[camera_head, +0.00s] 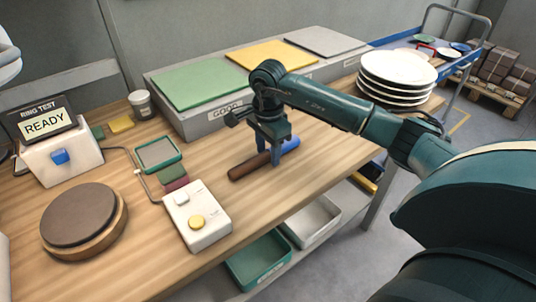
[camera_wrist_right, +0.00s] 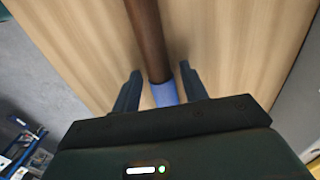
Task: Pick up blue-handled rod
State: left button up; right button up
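The rod lies on the wooden table in the head view, with a brown shaft (camera_head: 248,167) to the left and a blue handle (camera_head: 290,146) to the right. My right gripper (camera_head: 269,156) points down over the rod near where brown meets blue. In the right wrist view, the open fingers (camera_wrist_right: 160,70) stand on either side of the rod, with the brown shaft (camera_wrist_right: 148,35) running away and the blue handle (camera_wrist_right: 165,95) between the fingers.
A white box with a yellow button (camera_head: 197,222) stands left of the rod. The low bench (camera_head: 232,118) with coloured panels runs behind it. A plate stack (camera_head: 398,72) stands at the back right. The table's front edge is near, with bins (camera_head: 262,262) below.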

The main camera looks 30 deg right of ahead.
jog(key=c, duration=0.8)
jog(key=shift+c, duration=0.2)
